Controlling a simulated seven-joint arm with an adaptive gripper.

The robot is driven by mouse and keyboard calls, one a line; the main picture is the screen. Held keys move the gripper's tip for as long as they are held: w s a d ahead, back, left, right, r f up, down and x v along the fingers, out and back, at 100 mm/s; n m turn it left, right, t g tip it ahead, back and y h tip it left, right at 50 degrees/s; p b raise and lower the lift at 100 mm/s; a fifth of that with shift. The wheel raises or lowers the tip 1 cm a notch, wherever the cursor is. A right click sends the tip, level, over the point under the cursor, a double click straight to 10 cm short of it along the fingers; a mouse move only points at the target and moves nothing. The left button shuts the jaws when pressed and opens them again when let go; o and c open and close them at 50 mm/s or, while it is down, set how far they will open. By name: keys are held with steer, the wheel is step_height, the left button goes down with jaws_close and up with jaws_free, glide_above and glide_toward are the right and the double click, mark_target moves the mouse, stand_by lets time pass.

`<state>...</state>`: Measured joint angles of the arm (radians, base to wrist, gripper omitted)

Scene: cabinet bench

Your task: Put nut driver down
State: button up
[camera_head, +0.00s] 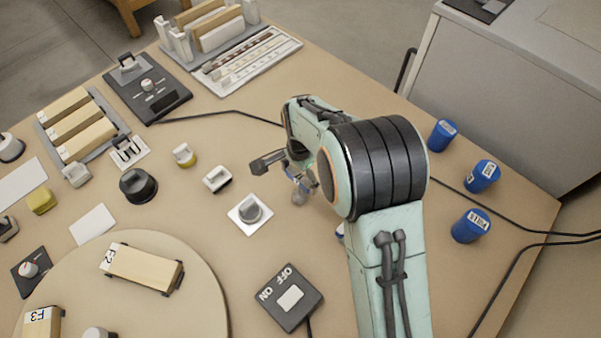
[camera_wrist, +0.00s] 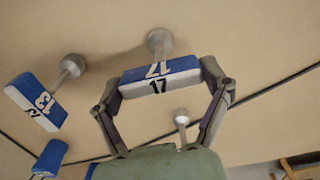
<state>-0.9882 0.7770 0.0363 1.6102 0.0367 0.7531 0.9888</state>
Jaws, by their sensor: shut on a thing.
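My gripper (camera_wrist: 162,80) is shut on the nut driver (camera_wrist: 158,74), a blue and white handle marked 17 with a grey metal end (camera_wrist: 159,42) showing beyond it. One finger is on each side of the handle. Whether the nut driver touches the bench cannot be told. In the head view my gripper (camera_head: 302,178) is over the middle of the bench, partly hidden by my arm, and the nut driver is mostly hidden there.
A similar blue and white driver marked 13 (camera_wrist: 38,101) is left of the gripper in the wrist view, with another blue piece (camera_wrist: 50,157) below it. Blue cylinders (camera_head: 467,226) stand on the right. A white-plated knob (camera_head: 250,211) and switch box (camera_head: 289,297) are nearby.

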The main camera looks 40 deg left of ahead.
steer(key=shift+f, duration=0.15)
steer(key=o, duration=1.2)
steer(key=shift+c, duration=0.2)
